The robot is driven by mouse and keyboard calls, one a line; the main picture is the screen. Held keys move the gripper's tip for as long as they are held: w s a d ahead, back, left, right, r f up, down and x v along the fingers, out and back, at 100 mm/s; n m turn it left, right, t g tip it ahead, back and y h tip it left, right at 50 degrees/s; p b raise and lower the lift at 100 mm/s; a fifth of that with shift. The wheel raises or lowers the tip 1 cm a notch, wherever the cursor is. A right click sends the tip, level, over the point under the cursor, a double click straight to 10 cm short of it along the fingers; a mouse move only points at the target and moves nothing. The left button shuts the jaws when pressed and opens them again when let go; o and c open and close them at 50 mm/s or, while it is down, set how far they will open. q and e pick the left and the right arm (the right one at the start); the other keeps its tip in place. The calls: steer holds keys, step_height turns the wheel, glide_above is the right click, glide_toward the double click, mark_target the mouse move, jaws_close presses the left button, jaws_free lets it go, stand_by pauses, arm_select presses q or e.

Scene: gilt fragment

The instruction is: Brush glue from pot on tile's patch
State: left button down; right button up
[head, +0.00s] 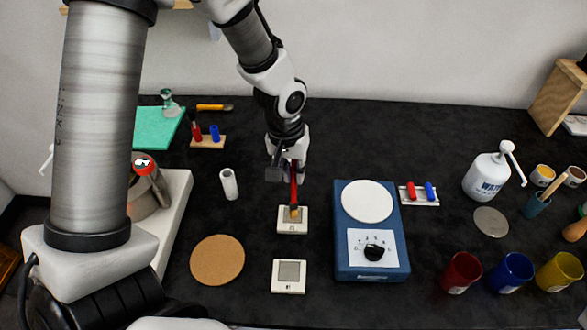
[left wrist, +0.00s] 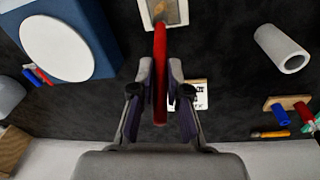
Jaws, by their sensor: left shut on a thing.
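My left gripper (head: 288,167) is shut on a red-handled brush (head: 294,188), which points down; the handle also shows between the fingers in the left wrist view (left wrist: 160,75). The brush's tan bristles are over the patch of the upper white tile (head: 285,227); I cannot tell whether they touch it. Part of this tile shows at the top of the left wrist view (left wrist: 181,14). A second white tile with a grey patch (head: 288,271) lies nearer me. Small pots with orange (head: 543,175) and brown (head: 575,177) tops stand at the far right; I cannot tell which pot holds glue. My right gripper is out of view.
A blue device with a white disc (head: 345,262) stands right of the tiles. A cork disc (head: 217,260) lies left and a white tube (head: 229,184) stands behind it. Red (head: 462,272), blue (head: 511,272) and yellow (head: 558,272) cups and a white pump bottle (head: 485,178) stand at right.

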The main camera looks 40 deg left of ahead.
arm_select(q)
steer(key=shift+w+a+f, duration=0.1)
steer(key=shift+w+a, duration=0.6)
steer(key=shift+w, duration=0.35)
steer(key=shift+s+d, duration=0.4)
steer(key=shift+s, duration=0.25)
steer(key=shift+s+d, duration=0.4)
steer(key=shift+s, duration=0.2)
steer(key=shift+w+a+f+p, duration=0.15)
steer(key=shift+w+a, duration=0.25)
steer(key=shift+w, duration=0.25)
steer(key=shift+w+a+r+p, duration=0.15)
steer(key=shift+w+a, duration=0.25)
steer(key=shift+w, duration=0.2)
steer(key=shift+s+d+f, duration=0.1)
steer(key=shift+s+d, duration=0.3)
steer(key=shift+s, duration=0.3)
steer(key=shift+s+d+f, duration=0.1)
steer(key=shift+s+d, duration=0.3)
steer(key=shift+s, duration=0.25)
steer(key=shift+r, duration=0.15)
step_height(320, 180, up, 6)
steer(key=p, duration=0.5)
steer(key=shift+w, duration=0.1)
